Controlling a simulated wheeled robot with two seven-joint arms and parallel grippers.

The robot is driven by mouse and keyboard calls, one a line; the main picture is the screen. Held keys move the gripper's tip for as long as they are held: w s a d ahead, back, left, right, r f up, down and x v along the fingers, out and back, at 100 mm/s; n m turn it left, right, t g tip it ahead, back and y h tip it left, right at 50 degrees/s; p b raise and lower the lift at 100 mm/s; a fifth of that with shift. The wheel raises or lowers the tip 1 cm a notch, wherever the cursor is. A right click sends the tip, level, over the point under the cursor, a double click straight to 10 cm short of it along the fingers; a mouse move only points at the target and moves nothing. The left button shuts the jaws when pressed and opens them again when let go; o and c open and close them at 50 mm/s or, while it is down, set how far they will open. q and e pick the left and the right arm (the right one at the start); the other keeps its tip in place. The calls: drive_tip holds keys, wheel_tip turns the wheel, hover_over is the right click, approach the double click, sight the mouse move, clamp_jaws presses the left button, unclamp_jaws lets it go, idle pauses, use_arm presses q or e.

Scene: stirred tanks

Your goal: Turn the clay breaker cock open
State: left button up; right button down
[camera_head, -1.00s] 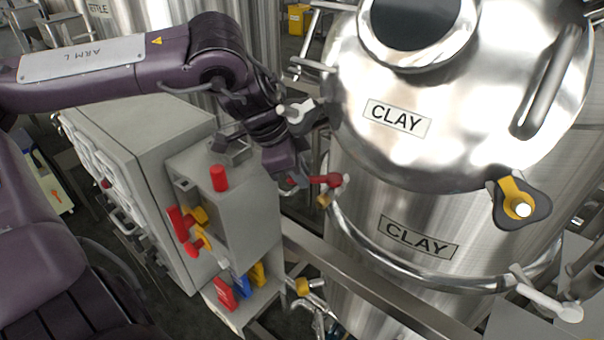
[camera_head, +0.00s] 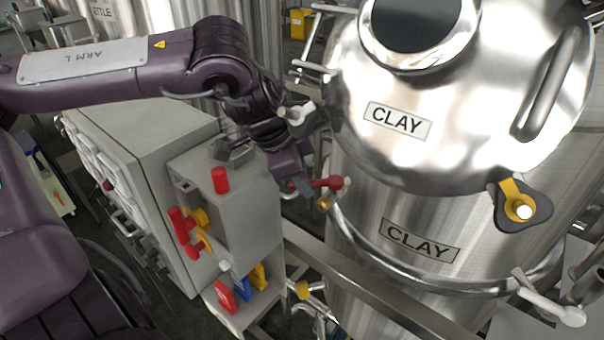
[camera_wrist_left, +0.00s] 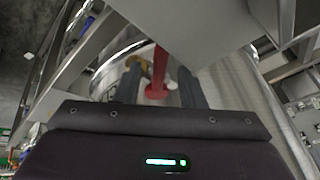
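The cock has a red handle (camera_head: 330,183) at the left side of the steel vessel labelled CLAY (camera_head: 420,240), just below its domed lid. My left gripper (camera_head: 303,186) is at the left end of this handle, pointing down toward it; its fingertips are partly hidden in the head view. In the left wrist view the red handle (camera_wrist_left: 159,68) runs between the two dark fingers of my left gripper (camera_wrist_left: 160,85). Gaps show on both sides of the handle, so the gripper is open around it and not clamped. My right gripper is not in view.
A grey cabinet (camera_head: 140,150) with red and yellow switches (camera_head: 190,225) stands left of the vessel. A steel rail (camera_head: 350,280) runs between them. A yellow lid clamp (camera_head: 512,195) is on the vessel's right. Coloured items (camera_head: 240,286) sit in an open tray below the cabinet.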

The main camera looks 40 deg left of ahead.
use_arm(q)
drive_tip(key=shift+s+a+r, duration=0.1)
drive_tip(key=shift+r, duration=0.05)
drive_tip(key=b+v, duration=0.1)
drive_tip(key=v, duration=0.6)
drive_tip(key=shift+r+b, duration=0.15)
drive_tip(key=shift+b, duration=0.2)
drive_tip(key=shift+s, duration=0.1)
